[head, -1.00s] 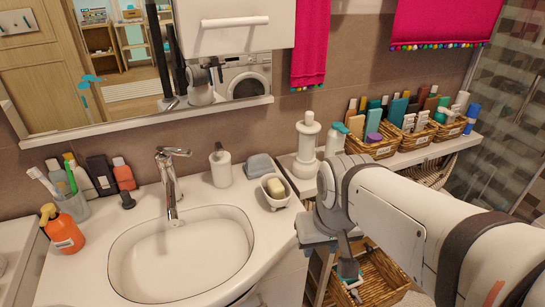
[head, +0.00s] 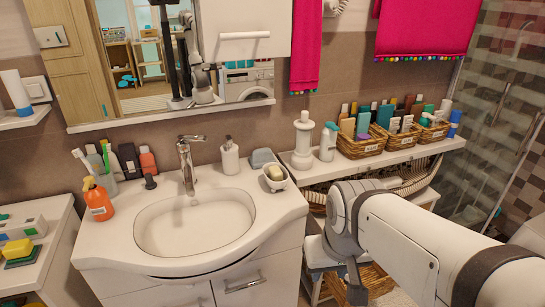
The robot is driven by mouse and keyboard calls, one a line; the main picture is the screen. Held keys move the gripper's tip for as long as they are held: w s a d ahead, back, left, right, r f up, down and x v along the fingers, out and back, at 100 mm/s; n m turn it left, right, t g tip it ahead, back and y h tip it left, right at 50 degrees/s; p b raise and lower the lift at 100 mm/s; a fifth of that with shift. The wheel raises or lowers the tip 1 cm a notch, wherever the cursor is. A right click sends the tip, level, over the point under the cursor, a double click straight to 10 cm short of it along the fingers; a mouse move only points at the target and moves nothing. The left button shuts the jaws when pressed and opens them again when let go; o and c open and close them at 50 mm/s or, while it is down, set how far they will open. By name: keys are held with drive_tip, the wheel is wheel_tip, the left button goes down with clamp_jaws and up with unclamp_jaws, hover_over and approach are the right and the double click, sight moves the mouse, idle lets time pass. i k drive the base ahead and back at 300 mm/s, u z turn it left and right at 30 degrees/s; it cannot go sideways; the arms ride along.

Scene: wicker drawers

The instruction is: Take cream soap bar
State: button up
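The cream soap bar (head: 275,172) lies in a small white footed dish (head: 287,183) at the right rear of the sink counter. My gripper (head: 357,292) points down at the bottom edge of the head view, to the right of the sink cabinet and in front of the wicker drawers. It is well below and to the right of the soap, apart from it. Its fingertips are cut off or too dark to make out, so its opening does not show.
A grey folded cloth (head: 262,157), a soap dispenser (head: 230,160) and the faucet (head: 187,165) stand near the dish. A yellow sponge (head: 17,248) lies at the far left.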

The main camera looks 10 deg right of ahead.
sight(275, 175)
drive_tip(key=u, duration=0.15)
drive_tip(key=i, duration=0.9)
drive_tip(key=z, duration=0.05)
